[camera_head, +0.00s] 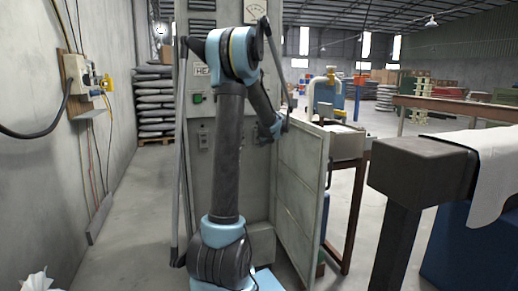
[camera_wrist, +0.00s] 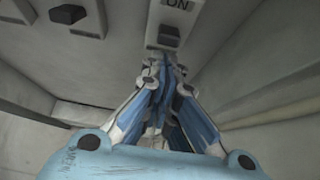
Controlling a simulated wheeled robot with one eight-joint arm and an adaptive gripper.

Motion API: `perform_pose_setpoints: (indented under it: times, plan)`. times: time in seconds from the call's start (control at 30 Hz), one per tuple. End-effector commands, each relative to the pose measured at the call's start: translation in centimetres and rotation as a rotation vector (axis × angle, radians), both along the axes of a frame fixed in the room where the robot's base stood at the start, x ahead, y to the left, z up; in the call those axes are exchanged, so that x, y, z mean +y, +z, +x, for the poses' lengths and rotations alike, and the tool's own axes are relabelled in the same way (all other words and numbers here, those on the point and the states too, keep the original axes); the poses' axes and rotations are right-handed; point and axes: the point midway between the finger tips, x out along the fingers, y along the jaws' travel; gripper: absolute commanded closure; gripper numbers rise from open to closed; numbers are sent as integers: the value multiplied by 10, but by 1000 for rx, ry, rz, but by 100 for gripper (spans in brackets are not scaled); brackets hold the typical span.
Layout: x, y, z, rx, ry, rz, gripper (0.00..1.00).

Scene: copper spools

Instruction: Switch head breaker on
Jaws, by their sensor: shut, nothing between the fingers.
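A grey metal cabinet (camera_head: 255,185) stands behind my arm in the head view, its door (camera_head: 302,190) swung open to the right. A partly covered label starting "HEA" (camera_head: 201,71) is on its front. In the wrist view, a breaker (camera_wrist: 178,22) marked "ON" has a dark toggle (camera_wrist: 168,36) below the lettering. My gripper (camera_wrist: 163,68) is shut and empty, its fingertips just under this toggle; contact cannot be told. No label in the wrist view names this breaker. In the head view, my arm hides much of the cabinet interior.
Another breaker with a dark toggle (camera_wrist: 67,14) is at upper left in the wrist view. A green switch (camera_head: 197,98) is on the cabinet front.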

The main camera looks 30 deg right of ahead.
Motion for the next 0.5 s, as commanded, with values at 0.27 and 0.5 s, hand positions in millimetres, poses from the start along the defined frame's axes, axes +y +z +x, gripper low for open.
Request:
perform_pose_setpoints:
  times: [0.27,0.5]
  plan:
    - [1,11,1,0,1,0,100]
    - [2,12,2,-1,3,-1,100]
